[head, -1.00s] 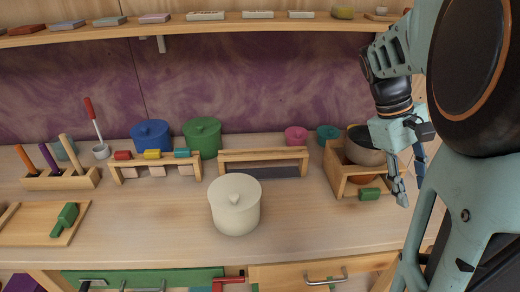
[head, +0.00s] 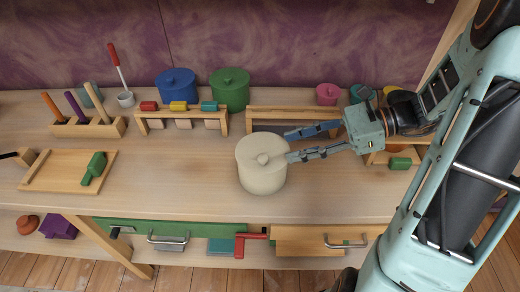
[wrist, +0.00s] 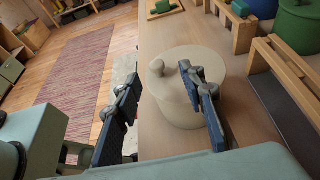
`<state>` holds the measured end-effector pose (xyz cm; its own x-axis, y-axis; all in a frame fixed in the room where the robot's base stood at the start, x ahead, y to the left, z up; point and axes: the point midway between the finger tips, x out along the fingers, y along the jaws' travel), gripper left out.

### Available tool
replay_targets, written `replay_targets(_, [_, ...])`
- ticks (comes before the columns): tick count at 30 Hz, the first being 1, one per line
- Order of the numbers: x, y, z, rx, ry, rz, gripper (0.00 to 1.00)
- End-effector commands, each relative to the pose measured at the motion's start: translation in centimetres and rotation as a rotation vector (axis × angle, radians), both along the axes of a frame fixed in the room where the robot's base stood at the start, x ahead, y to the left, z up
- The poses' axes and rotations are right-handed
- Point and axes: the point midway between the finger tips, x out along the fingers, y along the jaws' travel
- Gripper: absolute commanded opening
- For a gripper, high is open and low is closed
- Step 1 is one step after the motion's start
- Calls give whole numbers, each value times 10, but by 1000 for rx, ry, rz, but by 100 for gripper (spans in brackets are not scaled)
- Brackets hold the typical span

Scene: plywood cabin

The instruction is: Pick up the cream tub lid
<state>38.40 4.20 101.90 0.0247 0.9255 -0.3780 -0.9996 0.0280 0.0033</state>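The cream tub (head: 262,181) stands upright on the bench, with its cream lid (head: 252,147) on top. A small round knob (head: 263,158) rises from the lid's middle. My gripper (head: 287,145) reaches in from the right, open and empty, its two fingers spread beside the tub's upper right side. In the wrist view, the knob (wrist: 157,67) appears between the two open fingers of my gripper (wrist: 150,90). The right finger hides part of the lid (wrist: 207,57) and tub there. I cannot tell whether a fingertip touches the lid.
A low wooden rack (head: 292,111) stands behind the tub. Blue (head: 177,87) and green (head: 230,92) lidded pots stand at the back. A wooden tray (head: 60,171) with a green block lies left. Bench between tray and tub is clear.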

Motion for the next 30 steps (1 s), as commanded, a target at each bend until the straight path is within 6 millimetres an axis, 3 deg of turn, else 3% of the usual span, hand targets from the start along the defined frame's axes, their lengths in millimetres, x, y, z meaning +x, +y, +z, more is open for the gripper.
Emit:
replay_targets(3, [-1,19,-8,-1,1,4,37])
replay_targets(11, [-2,39,-17,-3,-1,6,37])
replay_targets(19, [-6,73,-35,-4,-1,6,37])
replay_targets(29, [-5,80,-37,-5,-2,4,37])
replay_targets(30, [-5,80,-37,-5,-2,4,33])
